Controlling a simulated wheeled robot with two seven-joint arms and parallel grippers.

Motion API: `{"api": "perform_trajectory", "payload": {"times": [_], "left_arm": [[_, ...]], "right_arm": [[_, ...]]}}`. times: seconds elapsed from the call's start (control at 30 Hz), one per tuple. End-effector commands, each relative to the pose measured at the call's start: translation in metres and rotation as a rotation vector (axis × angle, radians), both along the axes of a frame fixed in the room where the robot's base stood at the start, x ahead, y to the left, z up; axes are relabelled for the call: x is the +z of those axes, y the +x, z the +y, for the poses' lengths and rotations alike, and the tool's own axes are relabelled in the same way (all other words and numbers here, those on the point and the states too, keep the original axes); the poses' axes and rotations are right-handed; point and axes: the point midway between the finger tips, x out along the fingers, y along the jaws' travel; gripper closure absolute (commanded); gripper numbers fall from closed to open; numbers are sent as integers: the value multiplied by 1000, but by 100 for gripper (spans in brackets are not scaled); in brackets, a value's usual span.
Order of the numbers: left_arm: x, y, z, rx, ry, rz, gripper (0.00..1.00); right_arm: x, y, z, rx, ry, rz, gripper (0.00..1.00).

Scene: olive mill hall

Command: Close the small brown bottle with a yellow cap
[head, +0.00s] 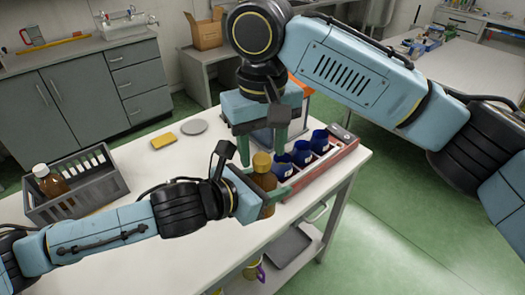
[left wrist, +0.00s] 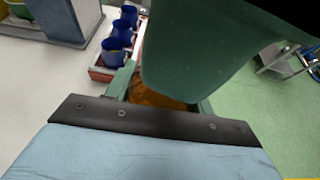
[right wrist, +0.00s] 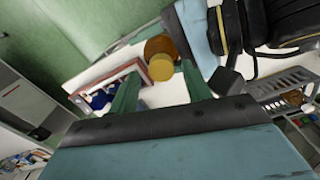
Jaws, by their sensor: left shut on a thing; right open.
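The small brown bottle (head: 267,181) stands upright near the table's front right edge, with a yellow cap (head: 262,161) on top of its neck. I cannot tell how tightly the cap sits. My left gripper (head: 260,188) is shut on the bottle's body from the left; the bottle (left wrist: 150,97) is mostly hidden by a green part in the left wrist view. My right gripper (head: 263,145) points down above the bottle, open, with one finger to each side of the cap. In the right wrist view the cap (right wrist: 161,67) shows between the fingers, not gripped.
A red tray (head: 337,160) with blue cups (head: 302,152) stands just right of the bottle. A grey crate (head: 99,186) at left holds another brown bottle (head: 49,183) with a white cap. A yellow sponge (head: 163,141) and grey disc (head: 194,127) lie farther back. The table's middle is clear.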

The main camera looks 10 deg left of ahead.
Motion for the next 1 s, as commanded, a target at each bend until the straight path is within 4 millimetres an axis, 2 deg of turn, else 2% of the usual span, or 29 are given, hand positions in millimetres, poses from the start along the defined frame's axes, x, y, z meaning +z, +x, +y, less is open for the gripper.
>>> {"api": "perform_trajectory", "payload": {"times": [0.03, 0.3, 0.43, 0.6, 1.0], "left_arm": [[-1, 0, 0, -1, 1, 3, 100], [-1, 0, 0, -1, 2, 4, 100], [-1, 0, 0, 0, 1, 3, 100], [-1, 0, 0, 0, 1, 2, 100], [0, 0, 0, 0, 1, 1, 100]], "right_arm": [[12, -2, 4, 7, 10, -2, 46], [71, -1, 2, 3, 6, -5, 46], [90, 0, 1, 0, 3, -5, 46], [102, 0, 1, 0, 3, -1, 46], [104, 0, 0, -1, 3, 0, 46]]}}
